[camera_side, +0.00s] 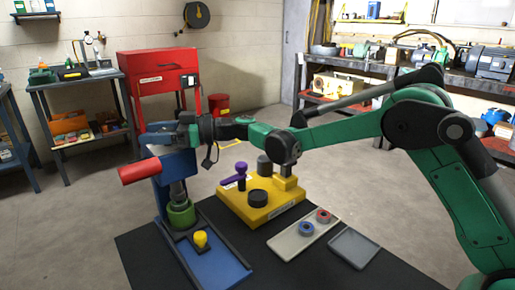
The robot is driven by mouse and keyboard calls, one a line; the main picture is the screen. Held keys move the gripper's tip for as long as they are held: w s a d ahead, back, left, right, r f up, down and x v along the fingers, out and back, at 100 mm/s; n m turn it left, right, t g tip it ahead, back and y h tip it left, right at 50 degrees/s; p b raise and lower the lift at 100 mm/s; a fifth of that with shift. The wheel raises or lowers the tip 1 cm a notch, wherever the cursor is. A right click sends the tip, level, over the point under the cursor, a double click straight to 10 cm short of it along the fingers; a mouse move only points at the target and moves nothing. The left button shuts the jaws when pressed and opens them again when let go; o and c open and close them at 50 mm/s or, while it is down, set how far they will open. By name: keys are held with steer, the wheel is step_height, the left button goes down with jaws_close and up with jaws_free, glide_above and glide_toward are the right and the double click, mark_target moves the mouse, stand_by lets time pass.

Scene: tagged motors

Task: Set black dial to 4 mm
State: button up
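A low black round knob (258,198), which looks like the black dial, sits on top of a yellow block (282,211). Any scale or marks on it are too small to read. A taller dark grey cylinder (264,166) stands behind it on the same block, and a purple lever (238,177) is to its left. My gripper (152,137) is far up and left of the knob, over the top of a blue press-like stand (177,166). It is not touching the knob. Its fingers are too small and overlapped to tell their opening.
The blue stand has a red handle (139,170), a green collar (181,213) and a yellow knob (200,239) on its base. A pale tray (290,245) holds a blue and a red ring. A grey tray (354,248) looks empty. The black mat (250,268) is clear in front.

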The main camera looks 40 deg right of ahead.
jaws_close()
steer(key=shift+n+g+y, duration=0.3)
steer(key=shift+n+g, duration=0.1)
steer(key=shift+g, duration=0.2)
steer(key=n+g, duration=0.1)
steer(key=g+y, duration=0.1)
steer(key=n+g, duration=0.1)
steer(key=shift+s+n+g+y, duration=0.25)
steer(key=shift+n+g+y, duration=0.05)
steer(key=shift+g, duration=0.1)
steer(key=shift+s+n+g, duration=0.1)
steer(key=shift+n+g, duration=0.6)
steer(key=shift+g, duration=0.3)
steer(key=shift+s+a+n+g+y, duration=0.15)
steer(key=shift+n+g, duration=0.25)
steer(key=shift+g, duration=0.25)
steer(key=shift+s+n+g+y, duration=0.15)
steer(key=shift+n+g, duration=0.25)
steer(key=shift+g, duration=0.25)
steer(key=shift+o, duration=1.8)
jaws_free()
steer(key=shift+w, duration=0.1)
steer(key=shift+m+t, duration=0.3)
steer(key=shift+t, duration=0.2)
